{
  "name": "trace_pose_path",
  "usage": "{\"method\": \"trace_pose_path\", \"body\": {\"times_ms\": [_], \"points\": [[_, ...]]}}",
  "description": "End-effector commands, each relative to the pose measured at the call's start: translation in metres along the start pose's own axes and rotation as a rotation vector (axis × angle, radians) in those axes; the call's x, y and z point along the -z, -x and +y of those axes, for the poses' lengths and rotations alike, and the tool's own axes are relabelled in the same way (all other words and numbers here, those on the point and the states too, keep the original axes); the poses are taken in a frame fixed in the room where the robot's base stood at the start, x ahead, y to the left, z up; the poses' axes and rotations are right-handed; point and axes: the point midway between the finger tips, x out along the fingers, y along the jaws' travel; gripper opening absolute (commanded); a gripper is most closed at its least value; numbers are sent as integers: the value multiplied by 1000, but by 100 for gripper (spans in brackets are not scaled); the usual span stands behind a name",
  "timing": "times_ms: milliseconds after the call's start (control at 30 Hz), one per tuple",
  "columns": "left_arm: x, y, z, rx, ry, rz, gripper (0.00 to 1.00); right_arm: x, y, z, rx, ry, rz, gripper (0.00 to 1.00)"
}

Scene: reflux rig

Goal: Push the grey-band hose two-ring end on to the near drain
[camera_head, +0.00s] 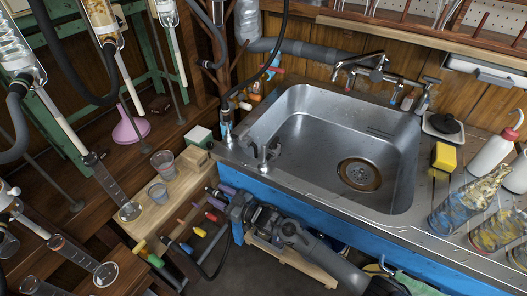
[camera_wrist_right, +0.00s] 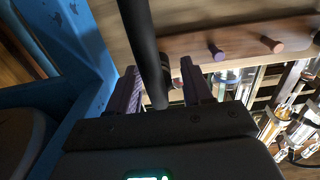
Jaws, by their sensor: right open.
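My right gripper (camera_head: 222,197) is in front of the sink's blue front panel, beside a rack of coloured pegs. In the right wrist view its two purple-tipped fingers (camera_wrist_right: 159,80) are apart, with a thick black hose (camera_wrist_right: 146,45) passing between them. I cannot make out a grey band or end rings on that hose. A slim metal fitting (camera_head: 263,157) stands at the sink's near left corner; I cannot tell whether it is the near drain. Another black hose (camera_head: 262,73) comes down to a clear upright fitting (camera_head: 227,122) at the counter's left edge. My left gripper is not seen.
The steel sink (camera_head: 405,160) is empty. Glassware crowds the left. Small cups (camera_head: 163,163) stand on a wooden board by the counter. Coloured pegs (camera_head: 184,247) stick out below my right gripper.

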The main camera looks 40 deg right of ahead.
Motion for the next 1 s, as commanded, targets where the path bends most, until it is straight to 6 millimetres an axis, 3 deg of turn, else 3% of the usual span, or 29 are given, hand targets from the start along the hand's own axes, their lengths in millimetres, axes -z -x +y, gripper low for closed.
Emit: {"method": "trace_pose_path", "body": {"times_ms": [1000], "points": [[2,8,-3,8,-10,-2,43,1,0,0,0,-1,0,50]]}}
